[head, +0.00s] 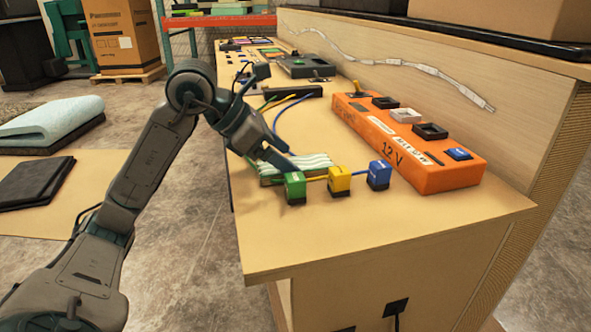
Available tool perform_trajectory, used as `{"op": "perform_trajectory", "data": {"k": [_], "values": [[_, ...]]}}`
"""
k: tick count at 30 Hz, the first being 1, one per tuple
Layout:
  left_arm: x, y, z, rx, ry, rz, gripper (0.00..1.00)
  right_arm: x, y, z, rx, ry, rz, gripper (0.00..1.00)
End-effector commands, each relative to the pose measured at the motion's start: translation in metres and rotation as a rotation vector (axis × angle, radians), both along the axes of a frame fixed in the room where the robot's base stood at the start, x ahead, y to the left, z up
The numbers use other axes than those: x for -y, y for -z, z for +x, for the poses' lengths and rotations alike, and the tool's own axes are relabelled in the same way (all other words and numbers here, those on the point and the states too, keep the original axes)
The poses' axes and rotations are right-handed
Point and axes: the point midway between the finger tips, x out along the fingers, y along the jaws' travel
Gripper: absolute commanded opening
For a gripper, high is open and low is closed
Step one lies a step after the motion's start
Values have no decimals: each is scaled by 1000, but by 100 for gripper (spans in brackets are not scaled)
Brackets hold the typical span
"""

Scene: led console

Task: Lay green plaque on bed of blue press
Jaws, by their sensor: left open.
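A small blue block-shaped device (379,175) stands near the front of the bench, at the right end of a short row; whether it is the blue press I cannot tell for sure. A green one (294,188) and a yellow one (339,181) stand to its left. My left gripper (280,158) is open, low over the bench just behind the green block. A green-and-white striped flat piece (310,162) lies beside its fingers; contact is unclear. I cannot pick out the green plaque with certainty. My right gripper is out of view.
A long orange console (410,145) marked 12 V stands at the right, against the backboard. Behind my gripper are a black bar (293,92), loose cables and a dark box (305,66). The bench's front part (380,220) is clear.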

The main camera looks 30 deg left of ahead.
Motion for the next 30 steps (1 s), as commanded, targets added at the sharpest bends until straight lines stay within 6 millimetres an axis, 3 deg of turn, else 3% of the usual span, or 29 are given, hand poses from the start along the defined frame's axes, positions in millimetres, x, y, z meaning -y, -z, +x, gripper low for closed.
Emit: {"op": "perform_trajectory", "data": {"k": [6, 14, 15, 22, 24, 30], "values": [[9, 12, 9, 1, 2, -2, 80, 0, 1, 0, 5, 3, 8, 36], [9, 13, 9, 1, 0, 1, 80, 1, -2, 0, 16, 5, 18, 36], [9, 13, 9, 1, 0, 1, 78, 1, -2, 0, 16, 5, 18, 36], [9, 13, 9, 1, 0, 1, 33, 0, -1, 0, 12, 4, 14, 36], [9, 13, 9, 1, 0, 1, 26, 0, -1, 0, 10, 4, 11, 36], [9, 11, 9, 2, 0, 0, 26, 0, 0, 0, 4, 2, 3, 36]]}}
